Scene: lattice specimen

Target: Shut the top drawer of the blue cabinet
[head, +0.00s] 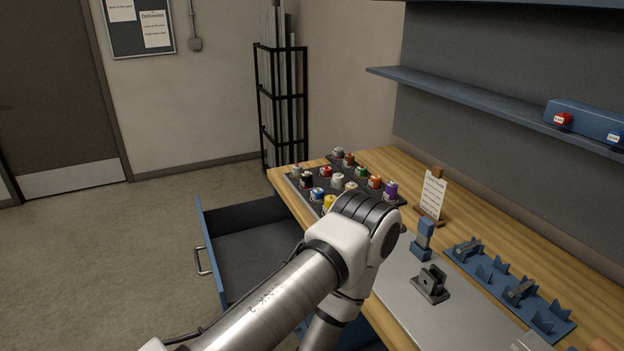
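The top drawer (209,250) of the blue cabinet is pulled out from under the wooden worktop, at the lower middle of the head view. Its blue front faces left and carries a metal bar handle (202,261). The dark inside looks empty where it shows. My white and silver arm crosses in front of the drawer's near part and hides it. The arm bends at an elbow over the worktop edge and runs back down. Neither gripper shows. Most of the cabinet body is hidden beneath the worktop and behind the arm.
The wooden worktop (390,165) carries a dark tray of several coloured-capped jars, a sign (432,193) on a stand, a grey plate (400,290) with a dark clevis-like fixture (432,283), and a blue rack (510,290). Open floor (110,260) lies left of the drawer.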

